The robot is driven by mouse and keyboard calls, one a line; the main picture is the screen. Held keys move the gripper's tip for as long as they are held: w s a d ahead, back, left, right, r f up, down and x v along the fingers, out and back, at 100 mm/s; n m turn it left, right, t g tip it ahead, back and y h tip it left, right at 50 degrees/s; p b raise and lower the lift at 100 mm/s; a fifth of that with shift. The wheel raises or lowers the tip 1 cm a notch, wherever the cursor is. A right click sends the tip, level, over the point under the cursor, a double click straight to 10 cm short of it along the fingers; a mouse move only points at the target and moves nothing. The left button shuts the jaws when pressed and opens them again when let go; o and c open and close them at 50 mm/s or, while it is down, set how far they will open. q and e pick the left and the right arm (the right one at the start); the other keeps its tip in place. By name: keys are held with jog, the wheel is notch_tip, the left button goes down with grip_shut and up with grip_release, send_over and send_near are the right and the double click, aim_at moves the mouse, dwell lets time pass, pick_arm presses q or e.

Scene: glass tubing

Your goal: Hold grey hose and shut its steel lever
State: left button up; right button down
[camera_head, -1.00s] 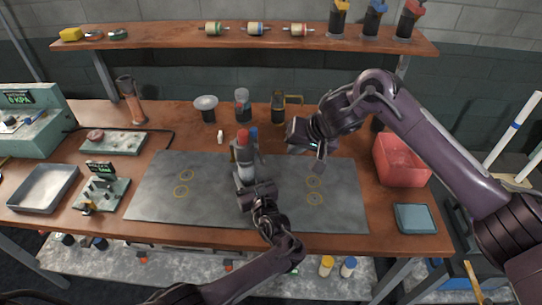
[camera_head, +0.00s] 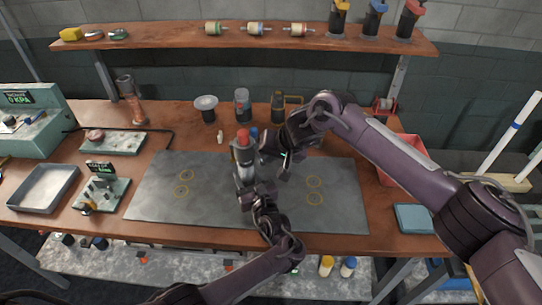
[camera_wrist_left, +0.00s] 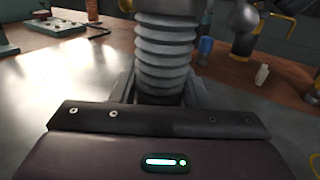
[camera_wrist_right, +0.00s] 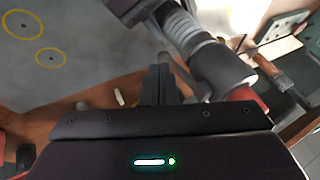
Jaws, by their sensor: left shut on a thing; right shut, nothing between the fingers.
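The grey ribbed hose (camera_head: 244,168) stands upright near the middle of the grey mat, with a red top. In the left wrist view the hose (camera_wrist_left: 165,50) rises between the fingers of my left gripper (camera_head: 249,188), which is shut on it low down. My right gripper (camera_head: 272,152) is shut and empty, just right of the hose's upper part. In the right wrist view its closed fingers (camera_wrist_right: 160,85) are close beside the hose (camera_wrist_right: 188,35) and its dark collar (camera_wrist_right: 222,68). I cannot tell whether they touch.
The grey mat (camera_head: 150,205) is mostly clear. Behind the hose stand a clear jar (camera_head: 242,105), a white-topped holder (camera_head: 206,108) and a canister with a yellow handle (camera_head: 279,107). A red bin (camera_head: 400,172) is at right, partly behind my right arm.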

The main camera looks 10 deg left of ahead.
pick_arm(q)
jog(key=shift+d, duration=0.15)
pick_arm(e)
jog(key=y, duration=0.1)
jog(key=a+f+y, duration=0.1)
jog(key=y, duration=0.1)
jog(key=shift+s+a+m, duration=0.1)
jog(key=shift+a+m, duration=0.1)
jog(key=shift+m, duration=0.1)
pick_arm(q)
jog(key=shift+d, duration=0.1)
pick_arm(e)
jog(key=shift+a+r, duration=0.15)
jog(key=shift+r, duration=0.05)
jog(key=shift+r, duration=0.15)
pick_arm(q)
jog(key=shift+a, duration=0.2)
pick_arm(e)
jog(key=w+d+f+v, duration=0.1)
jog(key=d+v, duration=0.1)
jog(key=v, duration=1.1)
jog(key=shift+d+f, duration=0.2)
jog(key=shift+f, duration=0.05)
jog(key=shift+w, duration=0.1)
